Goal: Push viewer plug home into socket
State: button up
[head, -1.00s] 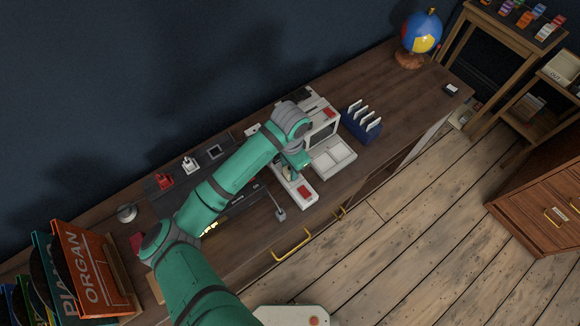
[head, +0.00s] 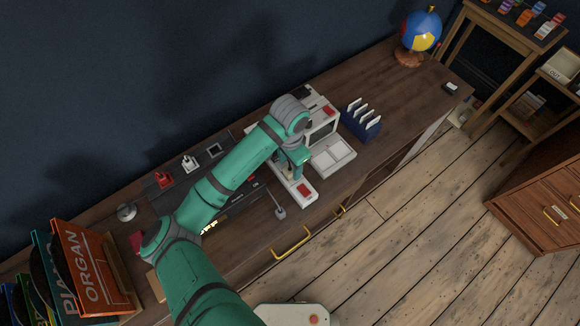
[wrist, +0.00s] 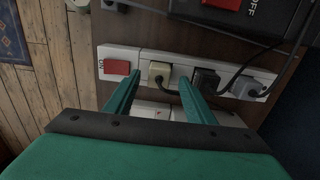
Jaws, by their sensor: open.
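In the wrist view a white power strip (wrist: 120,54) with a red ON switch (wrist: 117,67) lies across the desk. A cream plug (wrist: 160,70) sits at its socket beside the switch, with a dark cord. A black plug (wrist: 205,80) and a grey plug (wrist: 245,87) are farther right on the strip. No plug is labelled as the viewer's, and I cannot tell how deep the cream one sits. My gripper (wrist: 159,78) is open, its teal fingers spread on either side of the cream plug. In the head view my arm partly hides the strip (head: 300,200).
A pale machine with a screen (head: 322,133) stands behind the strip, partly hidden. A blue rack of white cards (head: 360,125) is to its right. Dark cords cross the strip's right side in the wrist view. The desk top (head: 400,95) is clear toward the globe (head: 421,32).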

aim_at(290, 167)
notch_tip(290, 167, up, 8)
jog(key=shift+r, duration=0.2)
dwell(1.0)
